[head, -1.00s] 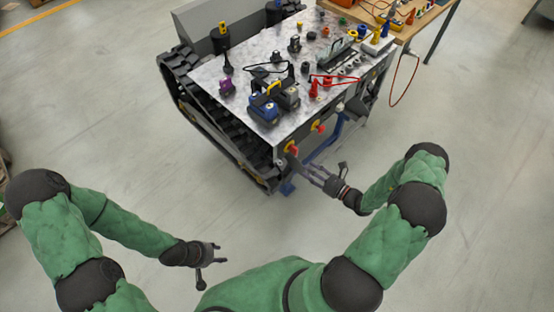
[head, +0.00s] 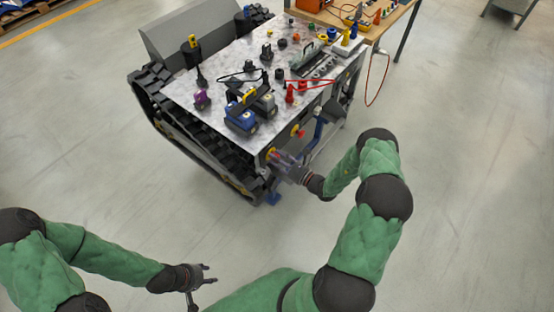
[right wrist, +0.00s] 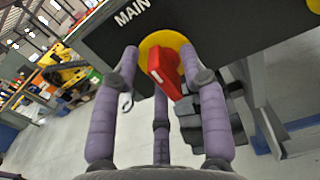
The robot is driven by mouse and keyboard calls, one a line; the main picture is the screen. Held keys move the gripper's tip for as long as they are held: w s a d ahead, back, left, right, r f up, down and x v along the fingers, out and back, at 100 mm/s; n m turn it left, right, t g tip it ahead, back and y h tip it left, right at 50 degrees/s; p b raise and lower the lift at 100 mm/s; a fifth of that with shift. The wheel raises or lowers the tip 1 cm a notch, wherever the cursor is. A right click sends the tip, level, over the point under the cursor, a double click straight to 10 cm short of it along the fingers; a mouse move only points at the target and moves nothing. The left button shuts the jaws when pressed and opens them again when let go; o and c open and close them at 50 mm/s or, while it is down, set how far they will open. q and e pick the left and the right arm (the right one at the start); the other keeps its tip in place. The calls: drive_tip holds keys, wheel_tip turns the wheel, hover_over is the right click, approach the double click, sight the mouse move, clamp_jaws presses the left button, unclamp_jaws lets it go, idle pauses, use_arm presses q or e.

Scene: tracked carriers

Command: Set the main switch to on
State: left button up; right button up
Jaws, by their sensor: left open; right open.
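The main switch (right wrist: 165,66) is a red rotary handle on a round yellow plate, beside the label MAIN on a dark panel. In the right wrist view its handle slants down to the right. In the head view the main switch (head: 270,153) sits on the carrier's near end, partly covered by my gripper. My right gripper (head: 283,160) is open at the switch. In the right wrist view its fingers (right wrist: 159,58) stand on both sides of the handle; contact cannot be told. My left gripper (head: 207,275) is open and empty, low over the floor, away from the carrier.
The tracked carrier (head: 190,95) has a metal top crowded with tools and parts. A second red knob on yellow (head: 297,131) sits right of the main switch. A workbench (head: 385,22) stands behind with a hanging red cable (head: 385,80). The floor around is clear.

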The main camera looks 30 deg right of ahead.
drive_tip(key=shift+w, duration=0.1)
clamp_jaws()
drive_tip(key=shift+m, duration=0.3)
drive_tip(key=m+p, duration=0.1)
drive_tip(key=m, duration=0.2)
drive_tip(key=shift+r+m, duration=0.1)
drive_tip(key=shift+m, duration=0.3)
drive_tip(key=m, duration=0.4)
drive_tip(key=shift+d+p, duration=0.15)
drive_tip(key=shift+p, duration=0.25)
drive_tip(key=m, duration=0.5)
drive_tip(key=shift+w+d, duration=0.1)
drive_tip(key=m, duration=0.4)
drive_tip(key=shift+d+p, duration=0.1)
drive_tip(key=shift+p, duration=0.25)
drive_tip(key=shift+m, duration=0.3)
